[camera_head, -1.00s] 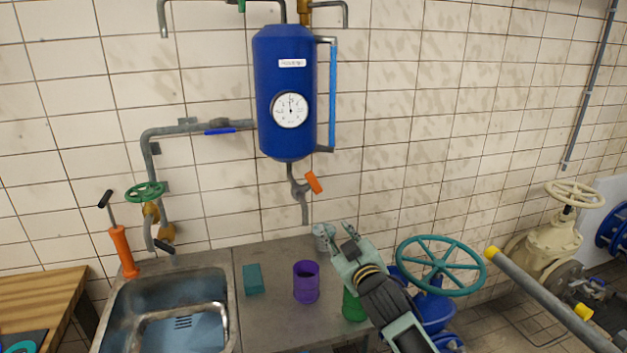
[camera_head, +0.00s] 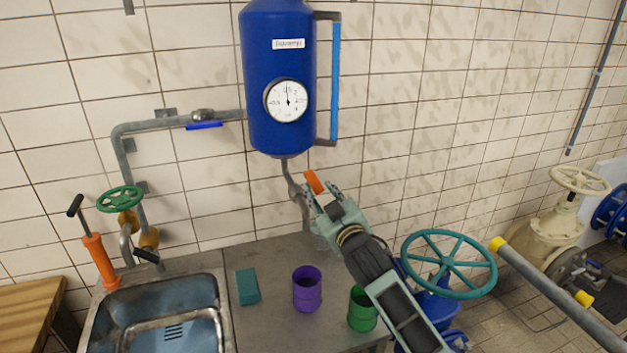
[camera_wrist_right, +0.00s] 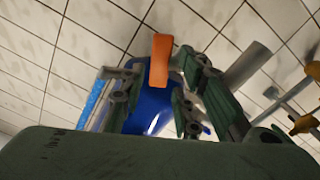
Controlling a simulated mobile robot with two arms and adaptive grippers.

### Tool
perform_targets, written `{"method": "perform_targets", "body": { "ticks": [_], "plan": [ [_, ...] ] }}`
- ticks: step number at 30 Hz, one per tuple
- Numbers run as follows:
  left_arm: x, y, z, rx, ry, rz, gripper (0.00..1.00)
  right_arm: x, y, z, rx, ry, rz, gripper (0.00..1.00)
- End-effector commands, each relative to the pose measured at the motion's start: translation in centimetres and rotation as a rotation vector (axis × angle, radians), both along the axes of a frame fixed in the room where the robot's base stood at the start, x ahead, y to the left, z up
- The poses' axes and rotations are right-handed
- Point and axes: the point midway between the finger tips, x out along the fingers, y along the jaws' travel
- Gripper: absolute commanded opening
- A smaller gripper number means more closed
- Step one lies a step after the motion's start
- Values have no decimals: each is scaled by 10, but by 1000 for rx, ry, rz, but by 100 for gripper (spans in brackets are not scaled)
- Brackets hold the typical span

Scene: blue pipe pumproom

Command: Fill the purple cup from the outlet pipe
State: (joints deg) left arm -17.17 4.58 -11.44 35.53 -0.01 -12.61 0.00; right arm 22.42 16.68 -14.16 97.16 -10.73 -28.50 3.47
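The purple cup (camera_head: 307,292) stands upright on the grey counter, left of my right arm. The outlet pipe (camera_head: 287,172) comes down from the blue tank (camera_head: 280,60), above and behind the cup; my gripper partly hides its lower end. The orange valve handle (camera_head: 313,181) is on this pipe. My right gripper (camera_head: 322,200) is at the handle. In the right wrist view the orange handle (camera_wrist_right: 162,60) lies between the spread fingers (camera_wrist_right: 158,98); I cannot tell whether they touch it. My left gripper is not in view.
A green cup (camera_head: 362,310) stands right of the purple cup, beside my right arm. A teal block (camera_head: 248,287) lies left, by the sink (camera_head: 90,318). A teal handwheel (camera_head: 449,263) stands right of my forearm. The counter (camera_head: 275,262) behind the purple cup is clear.

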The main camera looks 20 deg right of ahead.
Motion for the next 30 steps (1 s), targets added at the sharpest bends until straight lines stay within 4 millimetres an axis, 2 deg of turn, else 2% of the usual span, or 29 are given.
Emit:
{"method": "perform_targets", "body": {
  "ticks": [6, 12, 18, 25, 30],
  "plan": [
    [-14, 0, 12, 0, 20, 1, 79, 33, 2, 3, 2, 1, 1, 30],
    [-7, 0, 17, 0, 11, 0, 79, 54, 2, 2, 0, 0, 1, 30],
    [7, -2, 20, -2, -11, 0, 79, 62, 3, 0, 0, 0, 1, 30],
    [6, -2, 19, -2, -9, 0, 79, 62, 3, 0, 0, 0, 1, 30],
    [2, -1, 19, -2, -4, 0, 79, 62, 3, 0, 0, 0, 1, 16]
  ]
}}
